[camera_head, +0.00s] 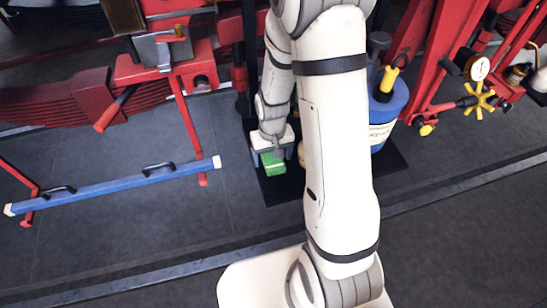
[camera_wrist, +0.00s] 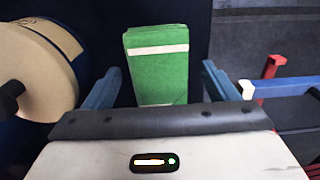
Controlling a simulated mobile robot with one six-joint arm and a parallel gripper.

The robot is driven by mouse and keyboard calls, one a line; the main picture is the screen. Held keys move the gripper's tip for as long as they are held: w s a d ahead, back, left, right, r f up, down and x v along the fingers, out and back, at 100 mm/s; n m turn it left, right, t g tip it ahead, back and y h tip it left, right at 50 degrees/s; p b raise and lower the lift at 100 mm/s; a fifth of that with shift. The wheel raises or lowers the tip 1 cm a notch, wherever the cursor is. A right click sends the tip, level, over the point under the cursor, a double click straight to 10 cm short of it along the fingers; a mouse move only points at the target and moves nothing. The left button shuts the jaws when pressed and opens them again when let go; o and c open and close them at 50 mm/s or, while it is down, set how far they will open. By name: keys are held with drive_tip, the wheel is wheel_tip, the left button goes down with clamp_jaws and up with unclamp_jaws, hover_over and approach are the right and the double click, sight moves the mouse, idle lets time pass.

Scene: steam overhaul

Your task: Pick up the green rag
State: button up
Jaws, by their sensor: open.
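The green rag (camera_head: 273,164) lies folded on a black mat (camera_head: 284,191) on the floor in the head view. In the wrist view the green rag (camera_wrist: 158,72) is a flat green block with a pale stripe across it, between the two fingers. My gripper (camera_head: 270,156) points down at the rag in the head view. Its fingers (camera_wrist: 160,88) stand apart in the wrist view, one on each side of the rag, with a gap on both sides. The rag's near end is hidden behind the gripper body.
A tan round roll (camera_wrist: 38,75) is close to the left finger in the wrist view. A blue drum (camera_head: 385,110) stands right of my arm. A blue bar (camera_head: 115,188) with black handles lies left. Red machinery (camera_head: 190,65) is at the back.

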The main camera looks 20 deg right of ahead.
sight(272, 156)
drive_tip(key=c, duration=1.1)
drive_tip(key=shift+r, duration=0.1)
wheel_tip(272, 156, up, 10)
drive_tip(key=shift+f+b, duration=0.1)
drive_tip(key=shift+b, duration=0.6)
